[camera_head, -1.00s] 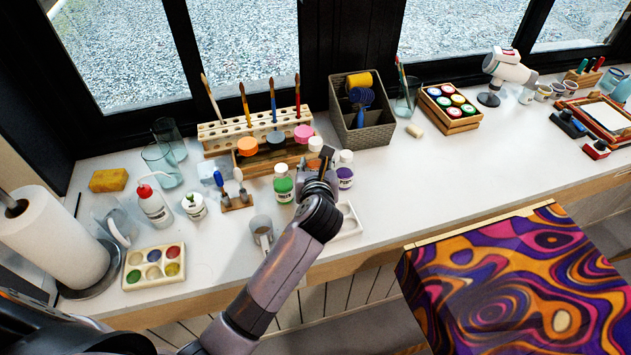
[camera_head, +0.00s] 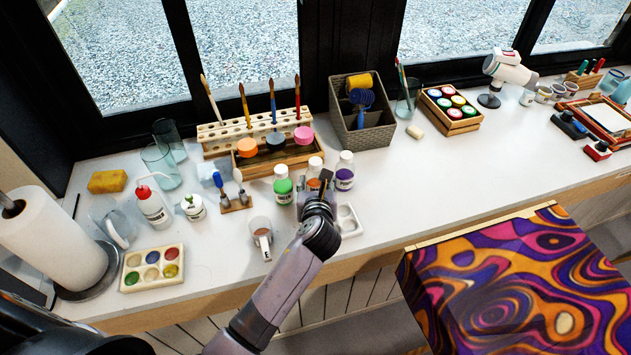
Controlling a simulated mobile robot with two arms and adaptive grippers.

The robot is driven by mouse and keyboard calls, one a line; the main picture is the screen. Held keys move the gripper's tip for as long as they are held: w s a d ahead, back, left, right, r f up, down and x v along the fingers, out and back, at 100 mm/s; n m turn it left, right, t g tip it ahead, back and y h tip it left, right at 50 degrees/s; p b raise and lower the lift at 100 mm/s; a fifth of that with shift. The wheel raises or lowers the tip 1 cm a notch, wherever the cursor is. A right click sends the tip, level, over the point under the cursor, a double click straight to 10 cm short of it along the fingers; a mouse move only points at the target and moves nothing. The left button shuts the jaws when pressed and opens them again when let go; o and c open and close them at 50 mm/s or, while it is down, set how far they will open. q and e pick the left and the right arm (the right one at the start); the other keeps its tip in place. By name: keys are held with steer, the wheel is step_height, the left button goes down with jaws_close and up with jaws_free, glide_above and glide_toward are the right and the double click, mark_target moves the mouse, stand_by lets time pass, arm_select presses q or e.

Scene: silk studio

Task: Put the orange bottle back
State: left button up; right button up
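The orange bottle (camera_head: 314,183), with a white cap and orange paint, is upright between the green bottle (camera_head: 283,186) and the purple bottle (camera_head: 345,172). Its cap is in line with theirs, so it is at or very near the counter. My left gripper (camera_head: 322,184) is at the bottle's front right side and appears shut on it. One dark finger shows beside the bottle; the far finger and the bottle's base are hidden. My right gripper is not in view.
A wooden brush rack (camera_head: 222,130) with round coloured pieces stands behind the bottles.

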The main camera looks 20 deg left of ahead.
arm_select(q)
steer(key=shift+o, duration=1.3)
steer(key=shift+r, duration=0.1)
steer(key=v, duration=1.2)
